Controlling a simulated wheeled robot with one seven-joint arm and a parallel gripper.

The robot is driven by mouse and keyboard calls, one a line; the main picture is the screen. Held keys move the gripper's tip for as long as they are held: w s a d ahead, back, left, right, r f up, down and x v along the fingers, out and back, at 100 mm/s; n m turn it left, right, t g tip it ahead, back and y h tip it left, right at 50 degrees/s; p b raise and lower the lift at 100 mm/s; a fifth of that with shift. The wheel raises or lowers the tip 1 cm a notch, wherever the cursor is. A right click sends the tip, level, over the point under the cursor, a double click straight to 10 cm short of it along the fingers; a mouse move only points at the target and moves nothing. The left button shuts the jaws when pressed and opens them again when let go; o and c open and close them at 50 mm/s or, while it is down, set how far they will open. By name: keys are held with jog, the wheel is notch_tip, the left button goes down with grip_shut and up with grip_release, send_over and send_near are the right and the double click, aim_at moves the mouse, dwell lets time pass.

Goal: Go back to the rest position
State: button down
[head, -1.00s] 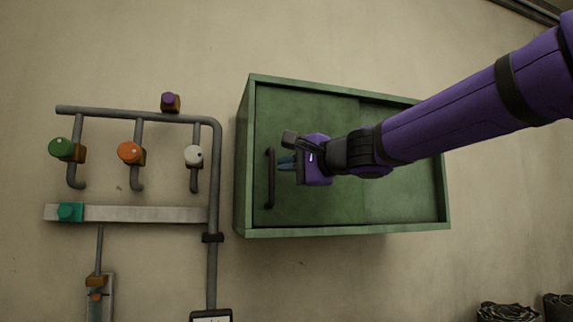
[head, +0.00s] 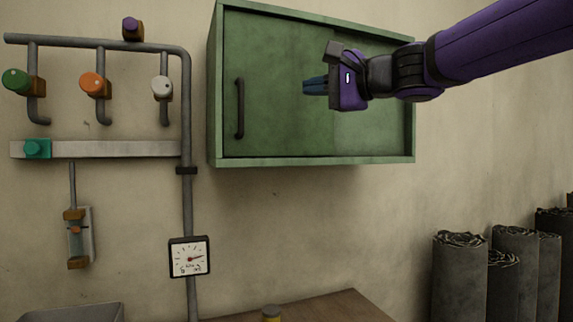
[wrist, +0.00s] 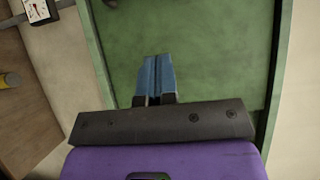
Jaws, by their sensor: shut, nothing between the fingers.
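My gripper (head: 316,86) is in front of the green wall cabinet (head: 290,161), to the right of the cabinet's dark vertical handle (head: 240,108) and apart from it. Its blue fingers are together with nothing between them. In the wrist view the shut fingers (wrist: 155,76) point at the green cabinet door (wrist: 205,45). The cabinet's sliding door is closed at the left side as far as I can see; my gripper and arm hide part of the right side.
Pipes with green (head: 16,80), orange (head: 92,84) and white (head: 161,87) knobs and a gauge (head: 189,257) are on the wall at left. A wooden table (head: 330,306) stands below. Dark sheet rolls (head: 459,280) stand at lower right. Space below the cabinet is clear.

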jog(key=shift+f, duration=0.1)
jog(key=s+d+f+n+g+h, duration=0.2)
jog(key=s+d+f+h, duration=0.2)
jog(key=s+d+f, duration=0.3)
jog(key=s+d+f+n+g+h, duration=0.2)
jog(key=s+d+f+h, duration=0.3)
jog(key=f, duration=0.9)
jog(key=s+d+f+n+g+h, duration=0.1)
jog(key=s+d+f+n+h, duration=0.2)
jog(key=s+d+f, duration=0.7)
jog(key=s+h, duration=0.2)
jog(key=shift+s+f+n+g, duration=0.3)
jog(key=shift+f+g, duration=0.1)
